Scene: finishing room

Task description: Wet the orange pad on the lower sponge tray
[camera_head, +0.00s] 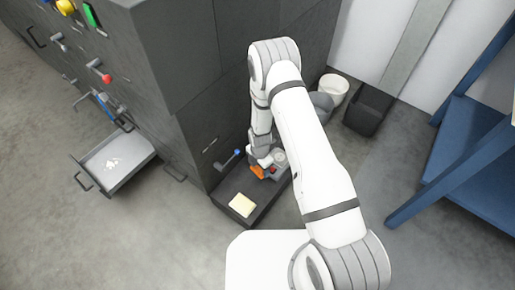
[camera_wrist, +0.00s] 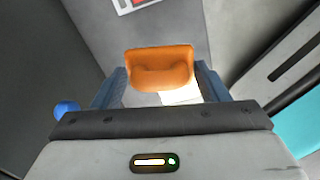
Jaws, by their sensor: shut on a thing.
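The orange pad (camera_head: 257,172) is over the far part of the low dark sponge tray (camera_head: 226,188), beside the cabinet. My gripper (camera_head: 265,165) reaches down there and is shut on the pad. In the wrist view the orange pad (camera_wrist: 160,66) sits between the two blue-grey fingers (camera_wrist: 160,85). A pale yellow sponge (camera_head: 242,205) lies on the near end of the tray. Part of a pale surface (camera_wrist: 180,95) shows below the pad in the wrist view. I cannot tell whether the pad touches anything beneath it.
A blue-knobbed lever (camera_head: 237,153) stands out from the cabinet (camera_head: 165,75) just above the tray. An open drawer (camera_head: 118,160) juts out at left. A white bucket (camera_head: 333,88) and dark bin (camera_head: 368,110) stand behind. A blue bench (camera_head: 465,145) is at right.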

